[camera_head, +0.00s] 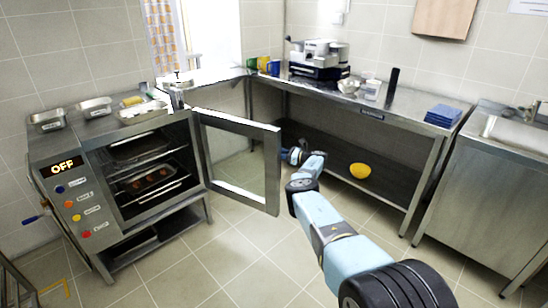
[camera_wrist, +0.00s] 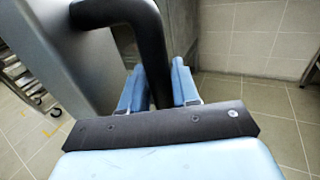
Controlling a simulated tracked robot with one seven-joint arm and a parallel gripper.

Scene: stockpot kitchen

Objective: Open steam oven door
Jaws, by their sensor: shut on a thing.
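The steam oven (camera_head: 150,225) stands at the left in the head view, with an "OFF" display. Its framed glass door (camera_head: 272,172) is swung wide open to the right, and the chamber with racks and trays is exposed. My gripper (camera_head: 291,156) is at the door's free edge, on its far side, partly hidden there. In the wrist view the black door handle (camera_wrist: 120,12) runs between the two blue fingers of my gripper (camera_wrist: 158,78), which are shut on it. The grey door (camera_wrist: 60,60) fills the left of that view.
Metal pans (camera_head: 95,107) sit on top of the oven. A steel worktable (camera_head: 400,118) with appliances stands behind my arm, with a yellow bowl (camera_head: 360,171) on its lower shelf. The tiled floor (camera_head: 225,255) in front of the door is clear.

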